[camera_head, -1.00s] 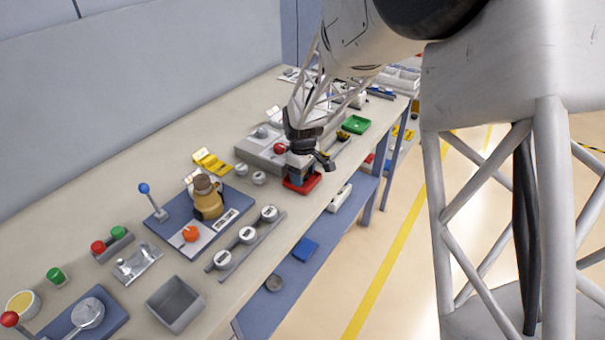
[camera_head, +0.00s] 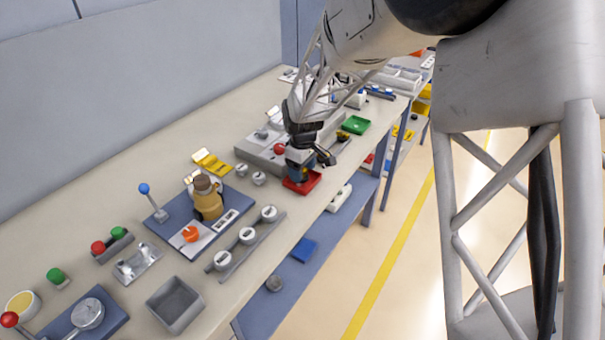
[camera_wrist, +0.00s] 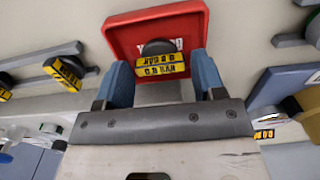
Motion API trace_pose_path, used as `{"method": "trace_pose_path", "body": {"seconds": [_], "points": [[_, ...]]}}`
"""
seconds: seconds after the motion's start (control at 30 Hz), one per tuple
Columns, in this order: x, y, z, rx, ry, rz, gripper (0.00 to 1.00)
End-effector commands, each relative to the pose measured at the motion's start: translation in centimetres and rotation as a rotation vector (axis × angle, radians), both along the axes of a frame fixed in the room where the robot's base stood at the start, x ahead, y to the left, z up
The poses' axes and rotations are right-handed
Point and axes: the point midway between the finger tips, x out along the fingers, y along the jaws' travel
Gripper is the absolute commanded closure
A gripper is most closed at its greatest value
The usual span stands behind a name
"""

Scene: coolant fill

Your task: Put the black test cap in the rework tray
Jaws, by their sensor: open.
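The red rework tray (camera_head: 314,181) sits near the front edge of the bench, and it fills the upper middle of the wrist view (camera_wrist: 121,40). A round black cap (camera_wrist: 156,46) with a yellow, dark-lettered label lies inside the tray and partly covers white lettering on its floor. My gripper (camera_wrist: 160,62) is open, its two blue fingers on either side of the cap with gaps between. In the head view my gripper (camera_head: 298,172) is low over the tray and hides part of it. The cap is hidden in the head view.
A green tray (camera_head: 356,125) lies farther along the bench. A grey rail (camera_head: 247,237) with white round pieces is nearer, beside a blue board (camera_head: 228,203) with a brown-capped bottle. A grey bin (camera_head: 175,304) stands nearest. In the wrist view, dark pieces with yellow labels (camera_wrist: 66,70) are left of the tray.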

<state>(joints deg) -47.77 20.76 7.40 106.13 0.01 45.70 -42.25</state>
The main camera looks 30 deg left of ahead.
Motion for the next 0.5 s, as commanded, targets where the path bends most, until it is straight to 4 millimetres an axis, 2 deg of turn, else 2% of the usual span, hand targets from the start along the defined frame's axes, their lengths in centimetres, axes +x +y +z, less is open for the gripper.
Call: {"method": "trace_pose_path", "body": {"seconds": [0.5], "points": [[0.0, 0.0, 7.9, 0.002, -0.002, 0.000, 0.37]]}}
